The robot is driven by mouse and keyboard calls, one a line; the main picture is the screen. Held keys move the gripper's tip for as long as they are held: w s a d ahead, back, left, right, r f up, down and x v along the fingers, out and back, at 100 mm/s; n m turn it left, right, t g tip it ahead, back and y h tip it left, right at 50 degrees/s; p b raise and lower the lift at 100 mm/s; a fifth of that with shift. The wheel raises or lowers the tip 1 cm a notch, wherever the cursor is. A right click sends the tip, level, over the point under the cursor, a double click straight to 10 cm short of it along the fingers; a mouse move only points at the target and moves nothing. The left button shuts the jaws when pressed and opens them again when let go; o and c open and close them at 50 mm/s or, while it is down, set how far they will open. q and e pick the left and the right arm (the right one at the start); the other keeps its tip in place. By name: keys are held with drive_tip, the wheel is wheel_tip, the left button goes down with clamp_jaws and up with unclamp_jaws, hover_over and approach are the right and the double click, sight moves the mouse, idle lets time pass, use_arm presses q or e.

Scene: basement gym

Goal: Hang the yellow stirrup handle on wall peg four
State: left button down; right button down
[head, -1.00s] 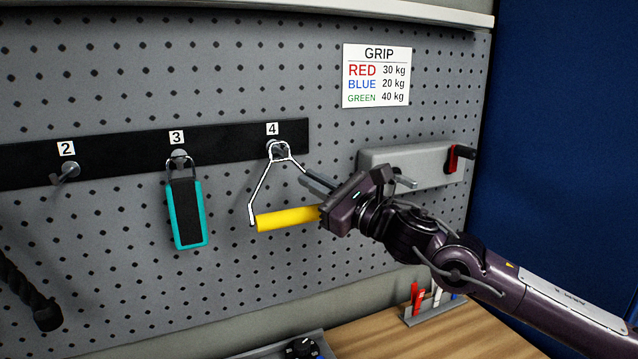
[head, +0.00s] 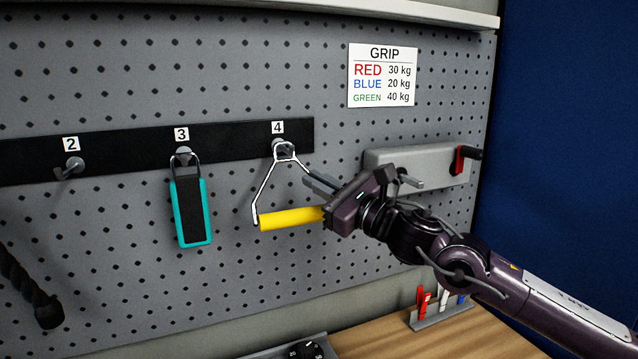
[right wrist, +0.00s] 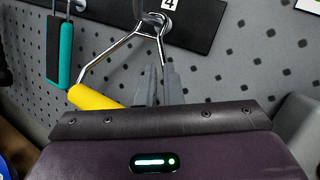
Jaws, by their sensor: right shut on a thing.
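The yellow stirrup handle (head: 290,218) has a yellow grip bar and a bent silver wire frame. Its narrow top end is at wall peg four (head: 278,146), under the label 4. The frame's top overlaps the peg in the head view; I cannot tell for sure whether it is around the peg or in front of it. My right gripper (head: 318,184) is shut on the stirrup handle, at its right side. In the right wrist view the handle's yellow bar (right wrist: 94,97) is left of the grey fingers (right wrist: 160,88). My left gripper is out of view.
A teal and black strap handle (head: 191,208) hangs on peg three. Peg two (head: 72,166) is bare. A black rope (head: 30,290) hangs at lower left. A grey wall box (head: 425,168) with a red lever is behind my right wrist. A wooden bench (head: 380,338) lies below.

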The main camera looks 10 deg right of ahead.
drive_tip(key=c, duration=1.5)
unclamp_jaws()
drive_tip(key=shift+f, duration=0.15)
drive_tip(key=shift+f, duration=0.1)
